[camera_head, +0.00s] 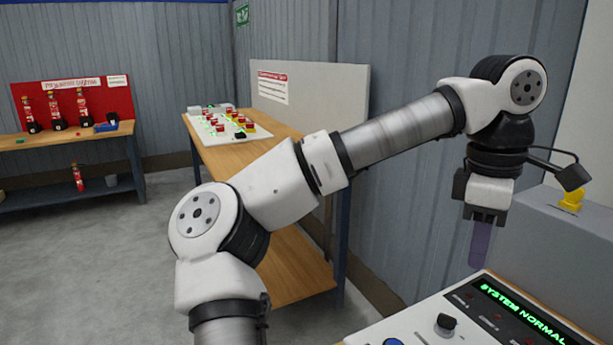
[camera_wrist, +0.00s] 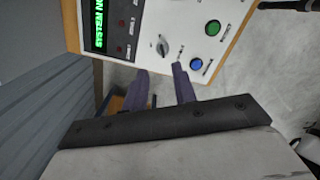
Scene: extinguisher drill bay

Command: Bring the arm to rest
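My arm reaches up and across to the right in the head view, with the elbow bent and the wrist pointing down. My gripper (camera_head: 479,258) hangs above and behind the control panel (camera_head: 407,325), apart from it. In the wrist view my gripper (camera_wrist: 160,70) shows two purple fingers spread apart, with nothing between them. The panel (camera_wrist: 178,17) has a lit green display (camera_wrist: 98,28) reading "SYSTEM NORMAL", a dark knob (camera_wrist: 162,45), a blue button (camera_wrist: 196,64) and a green button (camera_wrist: 212,28).
A grey ledge (camera_head: 555,230) with a yellow object (camera_head: 571,200) stands right of my gripper. A wooden table (camera_head: 190,122) behind my arm bears a white board with red buttons. A red rack (camera_head: 107,97) of extinguishers stands far left. The floor (camera_head: 85,260) at left is clear.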

